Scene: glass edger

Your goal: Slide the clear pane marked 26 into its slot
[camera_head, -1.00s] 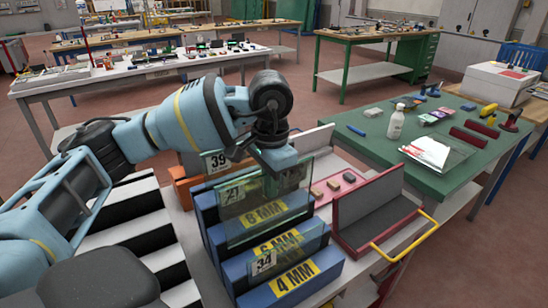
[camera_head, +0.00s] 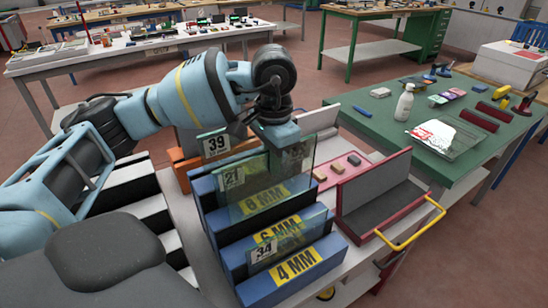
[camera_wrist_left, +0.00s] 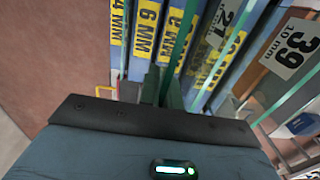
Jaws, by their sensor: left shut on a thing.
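My left gripper (camera_head: 277,133) is above the rear part of the blue rack, shut on the top edge of a clear pane (camera_head: 297,158). The pane hangs upright; no number is readable on it, and its lower part overlaps other panes, so I cannot tell whether it is in a slot. In the left wrist view the fingers (camera_wrist_left: 162,92) close on the pane, seen edge-on as a green line (camera_wrist_left: 183,45). The blue rack (camera_head: 232,262) has yellow labels 8 MM, 6 MM and 4 MM. My right gripper is not in view.
Pane 21 (camera_head: 232,178) and pane 34 (camera_head: 262,251) stand in the rack. Pane 39 (camera_head: 216,144) stands behind, by an orange rack (camera_head: 183,170). A green table (camera_head: 385,128) lies beyond.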

